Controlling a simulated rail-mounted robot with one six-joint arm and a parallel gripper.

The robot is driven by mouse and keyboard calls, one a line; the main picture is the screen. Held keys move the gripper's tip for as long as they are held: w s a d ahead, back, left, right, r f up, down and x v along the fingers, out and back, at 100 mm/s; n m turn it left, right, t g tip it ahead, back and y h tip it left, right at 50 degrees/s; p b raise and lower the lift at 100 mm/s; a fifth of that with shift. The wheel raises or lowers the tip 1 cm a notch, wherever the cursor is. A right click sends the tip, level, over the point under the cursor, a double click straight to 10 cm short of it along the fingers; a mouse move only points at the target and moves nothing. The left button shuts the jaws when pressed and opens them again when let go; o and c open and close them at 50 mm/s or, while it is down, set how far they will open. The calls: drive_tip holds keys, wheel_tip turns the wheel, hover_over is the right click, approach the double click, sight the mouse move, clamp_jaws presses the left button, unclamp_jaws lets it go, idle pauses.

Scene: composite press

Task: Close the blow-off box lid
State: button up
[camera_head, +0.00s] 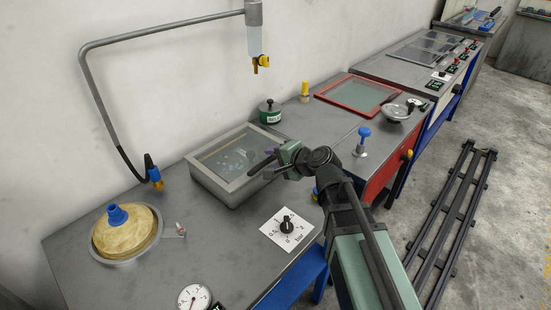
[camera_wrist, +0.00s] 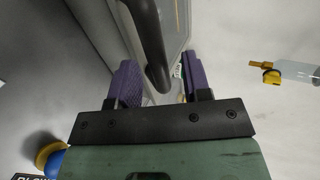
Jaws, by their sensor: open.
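The blow-off box (camera_head: 205,186) is a grey box on the near bench. Its framed glass lid (camera_head: 232,155) lies over the top in the head view; I cannot tell whether it is fully down. My gripper (camera_head: 260,163) is at the right side of the box, its fingers pointing left over the lid's edge. In the wrist view, the gripper (camera_wrist: 158,85) is open, with purple finger pads. A dark curved bar (camera_wrist: 150,45), apparently a handle, runs between the fingers. Whether they touch it is unclear. Part of the lid's frame (camera_wrist: 186,20) shows behind.
A green-bodied canister (camera_head: 270,114) stands behind the box. A round tan pot (camera_head: 127,233) with a blue cap is at the left. A bar dial (camera_head: 287,229) lies in front. A red-framed panel (camera_head: 357,94) lies further right. A bent pipe (camera_head: 150,37) hangs above.

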drive_tip(key=p+v, duration=0.3)
drive_tip(key=v, duration=0.4)
drive_tip(key=shift+s+d, duration=0.15)
drive_tip(key=shift+s, duration=0.05)
drive_tip(key=shift+r, duration=0.15)
drive_tip(key=s+d+f+n+g+h+p, duration=0.3)
drive_tip(key=s+d+n+g+h+p, duration=0.4)
drive_tip(key=s+d, duration=0.4)
drive_tip(key=s+n+g+h, duration=0.1)
drive_tip(key=h, duration=0.1)
drive_tip(key=shift+n+g+h, duration=0.3)
drive_tip(key=shift+g, duration=0.1)
